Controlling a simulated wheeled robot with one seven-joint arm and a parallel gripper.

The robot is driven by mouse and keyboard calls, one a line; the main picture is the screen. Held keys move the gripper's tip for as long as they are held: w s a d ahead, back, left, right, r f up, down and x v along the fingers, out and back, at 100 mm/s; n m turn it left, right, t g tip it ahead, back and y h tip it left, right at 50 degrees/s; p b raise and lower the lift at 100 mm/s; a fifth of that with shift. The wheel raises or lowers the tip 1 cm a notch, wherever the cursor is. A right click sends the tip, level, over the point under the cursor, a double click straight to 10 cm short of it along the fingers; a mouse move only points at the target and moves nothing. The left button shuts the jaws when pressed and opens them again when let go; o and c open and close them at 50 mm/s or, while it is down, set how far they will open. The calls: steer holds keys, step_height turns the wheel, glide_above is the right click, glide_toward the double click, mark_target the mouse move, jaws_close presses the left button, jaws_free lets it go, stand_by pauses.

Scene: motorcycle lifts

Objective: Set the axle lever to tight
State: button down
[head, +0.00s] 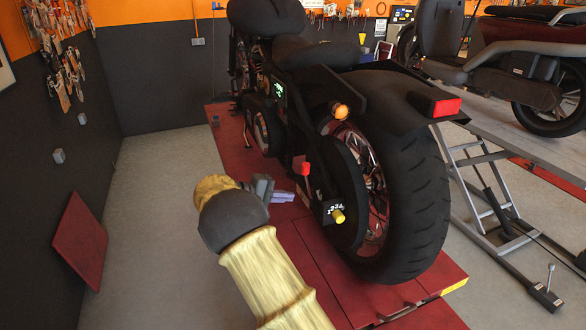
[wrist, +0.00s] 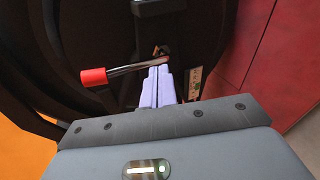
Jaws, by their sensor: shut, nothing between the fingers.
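The axle lever has a red grip (head: 306,168) on a thin shaft and stands upright at the rear wheel's side in the head view. In the wrist view the red grip (wrist: 93,77) points left, and its metal shaft runs right to a dark pivot. My gripper (head: 285,196) has pale lavender fingers, shut together and empty, just left of the lever and lower than its grip. In the wrist view the fingertips (wrist: 159,70) lie close to the shaft near its pivot end; I cannot tell whether they touch it.
A marked plate (head: 332,207) and yellow knob (head: 338,216) sit by the axle, right of my gripper. The rear tyre (head: 415,200) is close on the right. The motorcycle stands on a red lift (head: 335,275).

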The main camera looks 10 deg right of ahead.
steer(key=w+a+r+t+h, duration=0.2)
steer(key=a+r, duration=0.3)
steer(key=a, duration=0.3)
steer(key=shift+w+a+t+h+p, duration=0.25)
steer(key=shift+w+t+h+p, duration=0.2)
steer(key=shift+h, duration=0.45)
steer(key=d+p, duration=0.7)
steer(key=d, duration=0.4)
steer(key=shift+w+d+p, duration=0.2)
steer(key=shift+d+p, duration=0.1)
steer(key=shift+d, duration=0.05)
steer(key=shift+a+f+m+b, duration=0.25)
steer(key=shift+m+b, duration=0.15)
steer(key=shift+b, duration=0.3)
steer(key=shift+d, duration=0.15)
